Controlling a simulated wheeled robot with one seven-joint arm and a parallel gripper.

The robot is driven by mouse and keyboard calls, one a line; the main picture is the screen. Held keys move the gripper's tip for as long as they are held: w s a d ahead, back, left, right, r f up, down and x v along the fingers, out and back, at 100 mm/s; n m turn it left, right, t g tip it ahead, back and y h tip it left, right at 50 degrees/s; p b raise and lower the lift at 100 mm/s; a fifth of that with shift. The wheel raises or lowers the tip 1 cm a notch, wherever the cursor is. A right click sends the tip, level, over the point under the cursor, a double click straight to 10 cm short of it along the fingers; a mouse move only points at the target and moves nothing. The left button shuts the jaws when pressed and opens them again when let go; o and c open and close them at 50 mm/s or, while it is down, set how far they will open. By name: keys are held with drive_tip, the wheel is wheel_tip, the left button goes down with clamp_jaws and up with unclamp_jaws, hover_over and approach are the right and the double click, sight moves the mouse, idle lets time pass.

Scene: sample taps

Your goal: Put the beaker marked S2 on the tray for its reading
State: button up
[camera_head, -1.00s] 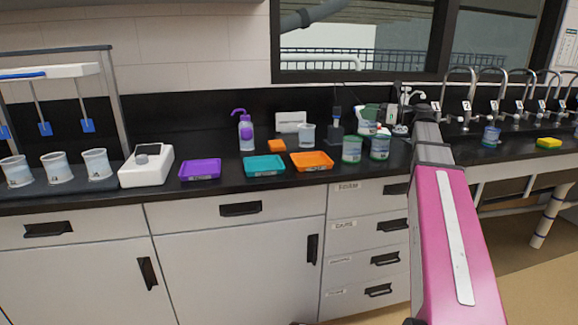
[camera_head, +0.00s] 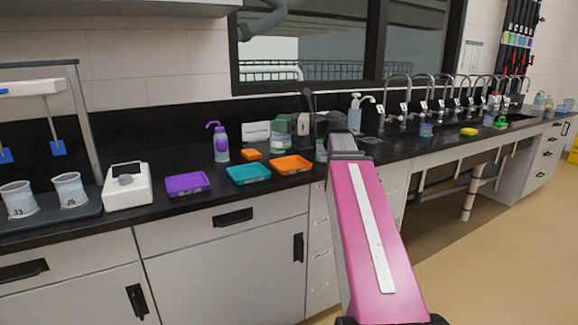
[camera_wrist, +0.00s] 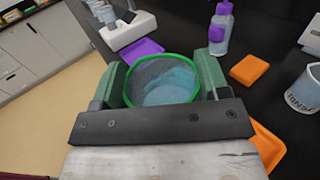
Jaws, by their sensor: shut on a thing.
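My gripper (camera_wrist: 162,85) is shut on a green-rimmed beaker (camera_wrist: 160,92) with blue-grey liquid in it. I look down into the beaker; its mark does not show. In the head view my gripper (camera_head: 292,124) is above the back of the counter, beyond the orange tray (camera_head: 292,164). The teal tray (camera_head: 247,175) and purple tray (camera_head: 187,184) lie to its left. Their labels are too small to read. Another green-rimmed beaker (camera_head: 321,152) is partly hidden by my arm.
A purple-capped bottle (camera_head: 220,145) and an orange block (camera_head: 251,154) stand behind the trays. A white device (camera_head: 127,186) and white beakers (camera_head: 71,190) are at left. A white beaker (camera_wrist: 304,92) shows in the wrist view. Taps (camera_head: 423,100) line the right.

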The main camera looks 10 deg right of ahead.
drive_tip(key=shift+w+d+f, duration=0.85)
drive_tip(key=shift+w+f, duration=0.8)
drive_tip(key=shift+f, duration=0.15)
drive_tip(key=shift+w+d+f, duration=0.85)
drive_tip(key=shift+w+f, duration=0.75)
drive_tip(key=shift+f, duration=0.25)
drive_tip(key=shift+w+d+f, duration=0.85)
drive_tip(key=shift+w+f, duration=0.8)
drive_tip(key=shift+f, duration=0.15)
drive_tip(key=shift+f, duration=0.1)
drive_tip(key=o, duration=1.2)
drive_tip(key=v, duration=1.2)
drive_tip(key=shift+s, duration=0.1)
